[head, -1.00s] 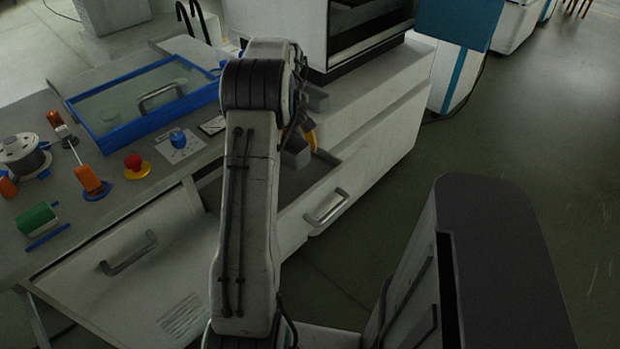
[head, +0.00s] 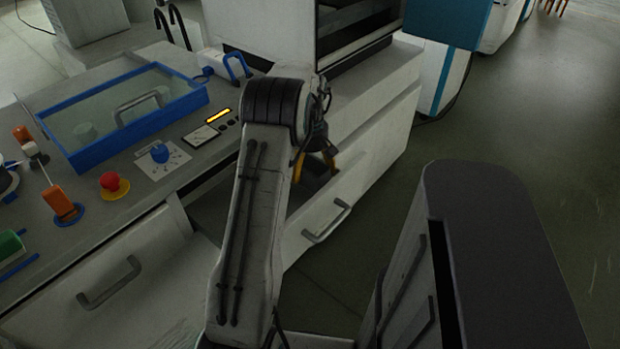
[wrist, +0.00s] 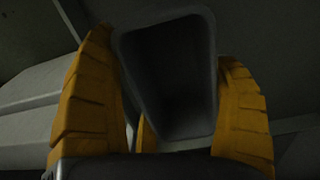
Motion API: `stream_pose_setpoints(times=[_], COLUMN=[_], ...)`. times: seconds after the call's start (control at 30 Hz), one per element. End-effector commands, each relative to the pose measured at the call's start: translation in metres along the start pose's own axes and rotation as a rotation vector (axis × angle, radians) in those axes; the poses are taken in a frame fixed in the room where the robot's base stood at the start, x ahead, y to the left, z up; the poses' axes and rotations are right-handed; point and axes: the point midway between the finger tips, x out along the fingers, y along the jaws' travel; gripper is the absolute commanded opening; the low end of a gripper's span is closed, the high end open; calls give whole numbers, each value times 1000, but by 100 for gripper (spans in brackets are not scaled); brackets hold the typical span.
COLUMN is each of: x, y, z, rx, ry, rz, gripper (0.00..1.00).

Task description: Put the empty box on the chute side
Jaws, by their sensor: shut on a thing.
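A grey, open-topped box (wrist: 170,78) fills the middle of the wrist view. Its inside is dark and looks empty. My gripper (wrist: 165,95) has its yellow fingers on either side of the box and is shut on it. The box cannot be made out in the head view, where my arm covers part of this area. I cannot tell which part is the chute side.
To the left is a grey bench with a blue-framed glass lid (head: 125,112), a red button (head: 110,182), a blue knob (head: 160,153) and an orange lever (head: 62,203). A white machine (head: 262,35) stands behind the drawer. Open floor (head: 540,130) lies to the right.

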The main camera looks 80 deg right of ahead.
Motion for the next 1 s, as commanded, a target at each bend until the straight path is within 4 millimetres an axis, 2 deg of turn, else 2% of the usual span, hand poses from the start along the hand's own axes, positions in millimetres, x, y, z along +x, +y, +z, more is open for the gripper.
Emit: stream_pose_setpoints(times=[0.13, 0.3, 0.8, 0.83, 1.0], x=[22, 38, 44, 45, 44], y=[-1, -1, -1, -1, -1], z=[1, 0, 0, 0, 0], rx=[0, 0, 0, 0, 0], ry=[-2, -1, 0, 0, -1], rz=[-4, -1, 0, -1, -1], gripper=[48, 48, 48, 85, 100])
